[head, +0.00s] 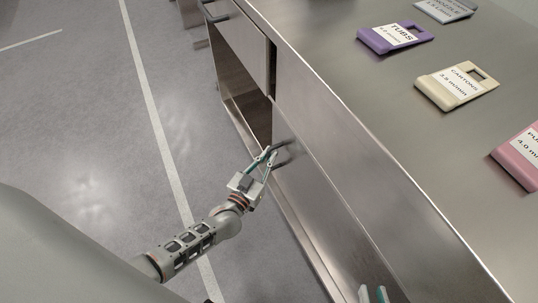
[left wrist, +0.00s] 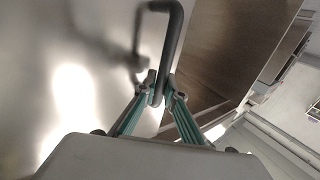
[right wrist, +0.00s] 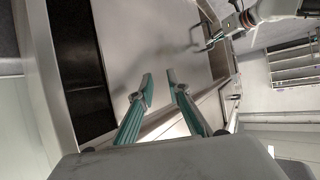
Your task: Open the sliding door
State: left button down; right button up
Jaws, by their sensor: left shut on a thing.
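The steel sliding door (head: 325,205) is a flat panel in the front of the steel counter. Its dark bar handle (head: 287,150) stands out near the door's left edge. My left gripper (head: 268,154) is shut on this handle. In the left wrist view the fingers (left wrist: 162,88) close around the lower part of the handle (left wrist: 172,40). An opening (head: 240,100) into the cabinet shows left of the door, with a brown interior (left wrist: 220,45). My right gripper (right wrist: 158,82) is open and empty in front of the door panel (right wrist: 150,40); its fingertips show at the head view's bottom edge.
The counter top (head: 330,75) carries a purple TUBS card (head: 390,37), a cream CARTONS card (head: 455,86), a pink card (head: 520,158) and a grey card (head: 445,10). The floor (head: 90,100) beside the counter is clear.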

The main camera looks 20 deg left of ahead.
pick_arm(q)
jog(key=c, duration=2.1)
grip_release()
